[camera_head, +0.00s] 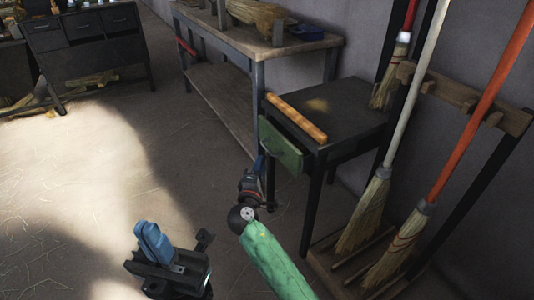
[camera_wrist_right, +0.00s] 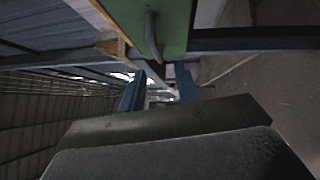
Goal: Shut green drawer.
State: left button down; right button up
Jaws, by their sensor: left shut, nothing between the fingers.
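The green drawer (camera_head: 281,147) is in the small dark table, below its top. Its front appears to stand a little out from the table's edge; the gap is hard to judge. In the right wrist view the green front (camera_wrist_right: 120,12) and its grey handle (camera_wrist_right: 152,38) are at the top, beyond and above the fingers. My right gripper (camera_wrist_right: 159,88) has its blue fingers apart with nothing between them; in the head view it (camera_head: 260,164) is just left of and below the drawer front. My left gripper (camera_head: 150,238) is shut and empty, away from the table, at the bottom left.
A wooden stick (camera_head: 296,117) lies along the small table's (camera_head: 335,110) front edge. Several brooms stand in a wooden rack (camera_head: 460,97) at the right. A long workbench (camera_head: 250,40) stands behind. The floor (camera_head: 120,150) left of the table is open.

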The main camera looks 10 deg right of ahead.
aim_at(267, 148)
jog(key=shift+r+b+x, duration=0.2)
jog(key=shift+b+x, duration=0.35)
jog(key=shift+x, duration=3.45)
jog(key=shift+s+d, duration=0.1)
grip_shut()
